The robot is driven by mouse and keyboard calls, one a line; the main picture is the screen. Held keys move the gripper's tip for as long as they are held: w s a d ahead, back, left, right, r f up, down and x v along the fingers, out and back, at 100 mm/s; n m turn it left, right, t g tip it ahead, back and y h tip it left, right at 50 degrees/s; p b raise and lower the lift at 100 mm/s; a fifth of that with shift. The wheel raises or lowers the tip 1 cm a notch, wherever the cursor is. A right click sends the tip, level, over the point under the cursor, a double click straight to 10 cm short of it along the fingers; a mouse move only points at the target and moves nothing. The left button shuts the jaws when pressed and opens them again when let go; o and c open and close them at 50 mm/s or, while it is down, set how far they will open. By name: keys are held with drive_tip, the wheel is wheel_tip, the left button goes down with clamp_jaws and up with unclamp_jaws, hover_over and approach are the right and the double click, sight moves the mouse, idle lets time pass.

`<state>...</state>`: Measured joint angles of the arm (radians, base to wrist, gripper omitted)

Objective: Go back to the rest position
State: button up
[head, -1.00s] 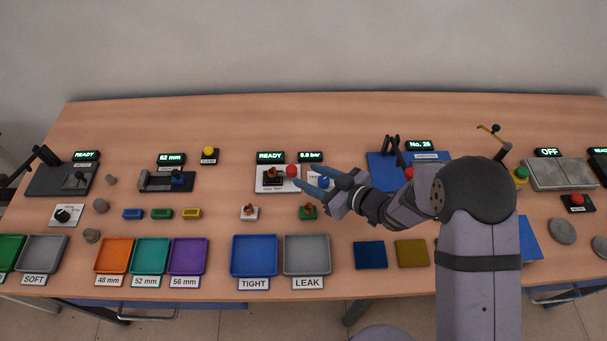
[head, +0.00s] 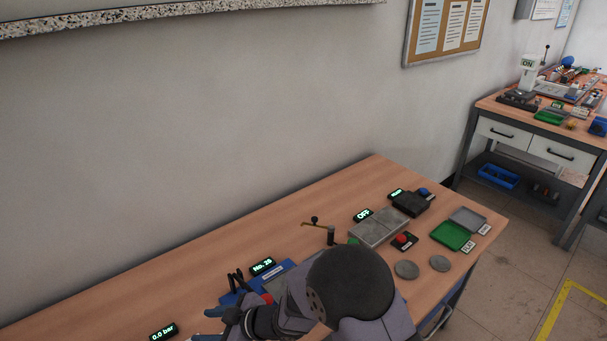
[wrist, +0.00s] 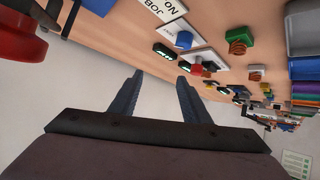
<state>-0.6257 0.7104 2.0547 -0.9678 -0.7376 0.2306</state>
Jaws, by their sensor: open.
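My gripper (wrist: 160,76) shows in the wrist view as two dark blue fingers, apart, with nothing between them. In the head view my gripper (head: 212,312) is at the bottom edge, left of my arm's dark round joint, and is partly cut off. In the wrist view a red button (wrist: 195,70) and a blue button (wrist: 184,39) on white plates lie beyond the fingertips, apart from them. The induction heater is not clearly identifiable; a grey metal block (head: 380,228) stands beside an OFF display (head: 363,215).
A red button (head: 402,239), two grey discs (head: 406,269) and a green tray (head: 452,235) lie on the right of the wooden bench (head: 330,200). A blue board (head: 240,295) is left of my arm. A second bench (head: 484,110) stands beyond a floor gap.

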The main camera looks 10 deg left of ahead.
drive_tip(key=w+d+r+t+h+p, duration=0.1)
drive_tip(key=w+d+r, duration=0.1)
drive_tip(key=d, duration=0.2)
drive_tip(key=w+d+r+m+t+h+p, duration=0.1)
drive_tip(key=w+d+r+h, duration=0.1)
drive_tip(key=d, duration=0.3)
drive_tip(key=w+d+r+m+t+h+p, duration=0.1)
drive_tip(key=w+d+r, duration=0.2)
drive_tip(key=d+r, duration=0.1)
drive_tip(key=shift+d+h, duration=0.3)
drive_tip(key=shift+d, duration=0.2)
drive_tip(key=s+d+f+m+h+b, duration=0.15)
drive_tip(key=d+m+h, duration=0.5)
drive_tip(key=d, duration=1.35)
drive_tip(key=s+d+f+m+g+b, duration=0.2)
drive_tip(key=s+d+m, duration=0.2)
drive_tip(key=s, duration=0.5)
drive_tip(key=s+d+f+m+g+b, duration=0.2)
drive_tip(key=s+d+m+g+b, duration=0.1)
drive_tip(key=s, duration=0.5)
drive_tip(key=shift+s+d+f+m+g, duration=0.25)
drive_tip(key=shift+s+d+m, duration=0.2)
drive_tip(key=shift+m, duration=0.3)
drive_tip(key=shift+o, duration=0.3)
drive_tip(key=shift+w, duration=0.2)
